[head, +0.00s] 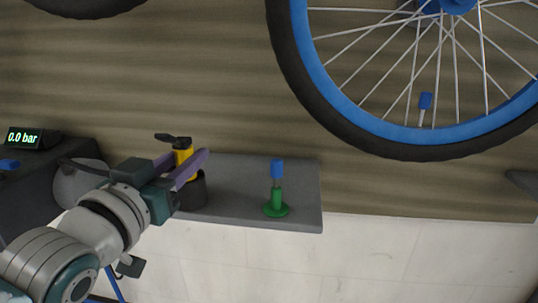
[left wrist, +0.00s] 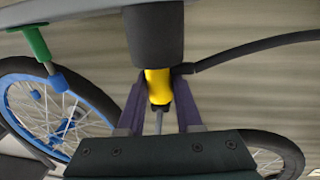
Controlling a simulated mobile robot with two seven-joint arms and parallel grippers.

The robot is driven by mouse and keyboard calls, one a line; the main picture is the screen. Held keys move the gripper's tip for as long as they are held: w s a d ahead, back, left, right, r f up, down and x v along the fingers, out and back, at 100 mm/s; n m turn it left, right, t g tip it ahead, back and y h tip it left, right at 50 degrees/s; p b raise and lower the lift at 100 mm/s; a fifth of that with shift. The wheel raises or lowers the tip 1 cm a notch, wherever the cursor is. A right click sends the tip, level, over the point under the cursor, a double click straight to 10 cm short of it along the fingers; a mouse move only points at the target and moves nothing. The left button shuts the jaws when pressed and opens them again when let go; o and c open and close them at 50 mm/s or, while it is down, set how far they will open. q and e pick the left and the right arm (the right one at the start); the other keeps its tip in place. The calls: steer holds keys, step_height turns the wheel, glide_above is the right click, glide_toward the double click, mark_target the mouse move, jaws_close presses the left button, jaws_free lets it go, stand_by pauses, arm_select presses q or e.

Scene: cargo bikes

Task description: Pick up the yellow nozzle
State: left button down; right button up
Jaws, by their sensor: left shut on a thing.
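The yellow nozzle (head: 182,158) stands upright in a dark cup-shaped holder (head: 195,194) on a grey shelf (head: 238,190). A black lever or fitting shows at its top in the head view. My left gripper (head: 187,164) has purple fingers on either side of the nozzle and is shut on it. In the left wrist view the nozzle (left wrist: 158,86) sits between the two fingers (left wrist: 159,103), and its other end is hidden in the holder (left wrist: 152,36). My right gripper is not in view.
A green stand with a blue cap (head: 277,170) is on the shelf, right of the holder. A blue-rimmed wheel (head: 352,113) with a blue valve cap (head: 425,101) is at upper right. A dark unit reading 0.0 bar (head: 30,138) is at left. A black hose (left wrist: 255,48) runs from the nozzle.

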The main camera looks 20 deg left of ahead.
mark_target(180, 139)
arm_select(q)
step_height(180, 139, up, 20)
steer(key=p, duration=0.7)
steer(key=s+d+p, duration=0.1)
steer(key=s+p, duration=0.2)
steer(key=s, duration=0.9)
steer(key=shift+d, duration=0.25)
steer(key=shift+r, duration=0.1)
